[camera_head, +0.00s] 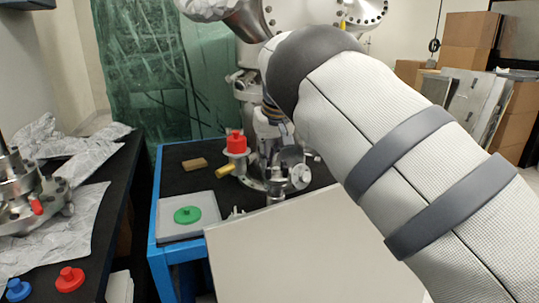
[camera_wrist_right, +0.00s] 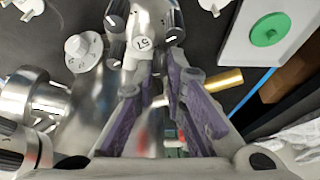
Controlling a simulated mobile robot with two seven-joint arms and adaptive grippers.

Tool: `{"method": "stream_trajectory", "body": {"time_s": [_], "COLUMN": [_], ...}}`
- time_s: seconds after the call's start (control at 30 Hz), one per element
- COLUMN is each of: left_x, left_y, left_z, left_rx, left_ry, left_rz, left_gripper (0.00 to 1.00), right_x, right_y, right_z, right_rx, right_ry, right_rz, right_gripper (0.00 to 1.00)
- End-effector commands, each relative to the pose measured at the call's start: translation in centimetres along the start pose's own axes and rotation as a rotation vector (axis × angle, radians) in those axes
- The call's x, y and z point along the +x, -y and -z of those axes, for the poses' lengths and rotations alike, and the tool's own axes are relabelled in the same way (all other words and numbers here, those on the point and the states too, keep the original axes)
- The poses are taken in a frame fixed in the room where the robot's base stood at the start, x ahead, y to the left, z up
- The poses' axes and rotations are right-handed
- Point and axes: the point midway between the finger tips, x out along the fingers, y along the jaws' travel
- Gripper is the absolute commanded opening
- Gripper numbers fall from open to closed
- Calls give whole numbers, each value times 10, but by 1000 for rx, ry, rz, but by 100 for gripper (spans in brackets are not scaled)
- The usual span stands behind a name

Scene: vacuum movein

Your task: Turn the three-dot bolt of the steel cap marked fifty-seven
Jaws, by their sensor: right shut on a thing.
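The steel cap marked 57 (camera_wrist_right: 146,43) shows in the right wrist view just beyond my fingertips. Black bolt heads (camera_wrist_right: 172,55) with white marks stand around it. My right gripper (camera_wrist_right: 157,88) is shut on a small part at the cap's near side, apparently one of its bolts. The fingers mostly hide that part, and its dots cannot be read. In the head view my right gripper (camera_head: 273,150) reaches down among the steel fittings (camera_head: 293,168) on the blue-framed bench (camera_head: 158,235), partly hidden. My left gripper is not in view.
A red cap (camera_head: 236,142), yellow cylinder (camera_head: 226,170) and wooden block (camera_head: 195,163) stand close by. A green disc (camera_head: 187,215) lies on a grey tray (camera_head: 170,231). A pale panel (camera_head: 310,255) fills the foreground. A side bench at left holds foil, a flange and coloured knobs.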

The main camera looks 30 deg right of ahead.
Motion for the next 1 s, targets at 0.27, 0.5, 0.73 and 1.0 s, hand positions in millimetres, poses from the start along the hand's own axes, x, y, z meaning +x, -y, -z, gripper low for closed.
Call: {"method": "stream_trajectory", "body": {"time_s": [0.27, 0.5, 0.73, 1.0], "left_x": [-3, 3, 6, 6], "left_y": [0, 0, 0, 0], "left_z": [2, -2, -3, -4], "left_rx": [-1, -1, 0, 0], "left_ry": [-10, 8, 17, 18], "left_rz": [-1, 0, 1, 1], "left_gripper": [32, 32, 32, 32], "right_x": [1, 2, 2, 1], "right_y": [2, 2, 3, 2], "right_z": [0, 0, 0, 0], "right_rx": [177, 304, 375, 396], "right_ry": [0, 2, 1, 2], "right_rz": [-73, -128, -155, -164], "right_gripper": [0, 0, 0, 0]}}
